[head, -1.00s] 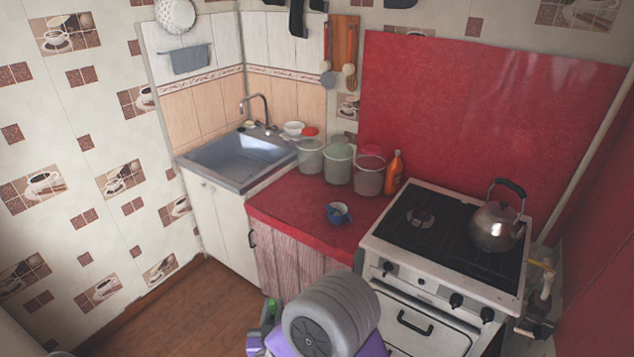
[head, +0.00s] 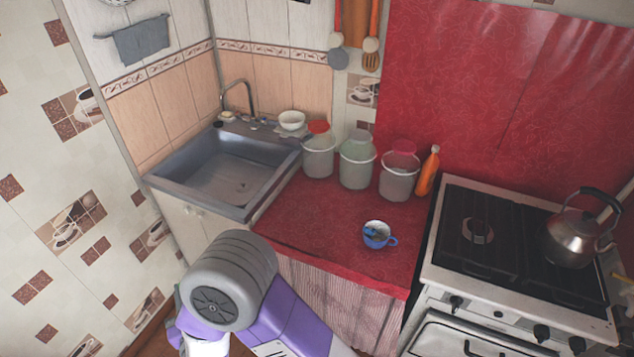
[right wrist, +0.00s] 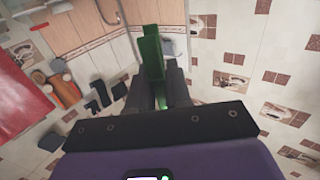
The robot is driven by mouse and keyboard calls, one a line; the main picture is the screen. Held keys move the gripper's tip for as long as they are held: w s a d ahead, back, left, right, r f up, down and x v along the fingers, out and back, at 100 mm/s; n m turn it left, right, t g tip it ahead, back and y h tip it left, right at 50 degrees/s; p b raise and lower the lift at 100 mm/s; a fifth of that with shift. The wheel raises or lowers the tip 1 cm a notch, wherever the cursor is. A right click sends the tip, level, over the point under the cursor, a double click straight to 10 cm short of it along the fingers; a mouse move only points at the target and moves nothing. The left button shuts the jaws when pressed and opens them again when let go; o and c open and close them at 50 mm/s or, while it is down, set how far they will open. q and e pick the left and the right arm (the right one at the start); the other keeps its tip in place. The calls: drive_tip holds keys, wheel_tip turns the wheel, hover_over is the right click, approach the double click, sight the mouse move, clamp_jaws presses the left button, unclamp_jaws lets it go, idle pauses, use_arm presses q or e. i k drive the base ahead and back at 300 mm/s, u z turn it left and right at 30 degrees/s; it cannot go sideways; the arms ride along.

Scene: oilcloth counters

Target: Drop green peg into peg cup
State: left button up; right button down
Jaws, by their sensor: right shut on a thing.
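The green peg (right wrist: 152,55) is between the fingers of my right gripper (right wrist: 160,92) in the right wrist view, sticking out past the fingertips. The gripper is shut on it. In the head view the peg and the right gripper are hidden behind my grey and purple arm. The peg cup looks to be the small blue cup (head: 370,243) with a handle, upright on the red counter (head: 315,215). It is apart from my arm, to its right. A dark patch shows inside it, too small to make out. My left gripper is in neither view.
Several lidded jars (head: 357,170) and an orange bottle (head: 427,172) stand behind the cup. The sink (head: 225,170) is to the left. The stove (head: 450,270) with a kettle (head: 570,240) is to the right. The counter around the cup is clear.

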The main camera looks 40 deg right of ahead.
sight(371, 244)
drive_tip(key=z, duration=0.7)
drive_tip(key=i, duration=0.95)
drive_tip(key=z, duration=1.25)
drive_tip(key=i, duration=0.35)
drive_tip(key=z, duration=0.4)
